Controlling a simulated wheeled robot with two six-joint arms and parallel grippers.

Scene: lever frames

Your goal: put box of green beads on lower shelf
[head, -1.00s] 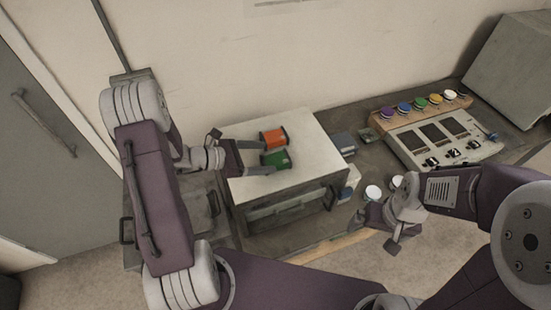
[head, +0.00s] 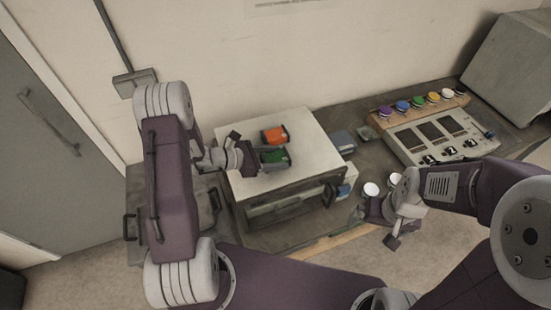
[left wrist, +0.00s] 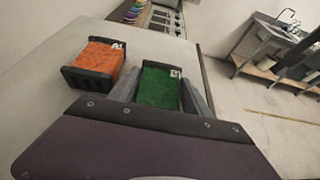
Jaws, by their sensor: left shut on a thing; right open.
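The box of green beads (head: 275,156) sits on the white top of the shelf unit (head: 312,127). In the left wrist view the green box (left wrist: 159,88) is between the two fingers of my left gripper (left wrist: 160,92), which is shut on it. My left gripper also shows in the head view (head: 272,157). An opening in the front of the unit, below its top, faces the front; its inside is mostly hidden. My right gripper (head: 378,220) is open and empty near the wooden front edge, right of the unit.
An orange bead box (head: 274,135) stands close behind the green one, and in the left wrist view it is to the left (left wrist: 95,64). A control panel (head: 440,137) with coloured knobs stands at the right.

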